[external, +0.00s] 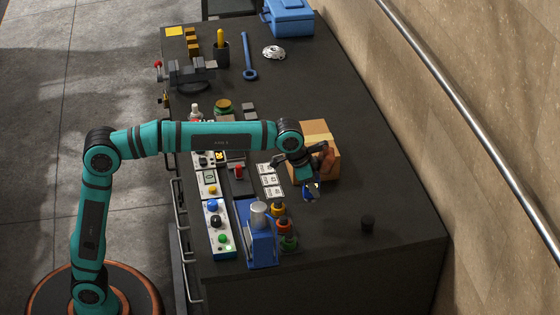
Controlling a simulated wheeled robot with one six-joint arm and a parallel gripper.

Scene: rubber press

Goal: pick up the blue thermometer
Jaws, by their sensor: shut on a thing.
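My gripper (314,182) is over the right part of the dark bench, in front of the cardboard box. It is shut on a small blue thing (312,190), which I take to be the blue thermometer. The blue thing hangs at the fingertips and looks small from here; the fingers hide part of it. I cannot tell clearly from this view how far it is above the bench top.
A cardboard box (322,142) stands just behind my gripper. A blue press (258,235) and stacked coloured knobs (284,226) are at the front left. A small black cylinder (367,223) stands to the right. The bench (400,245) is bare around it.

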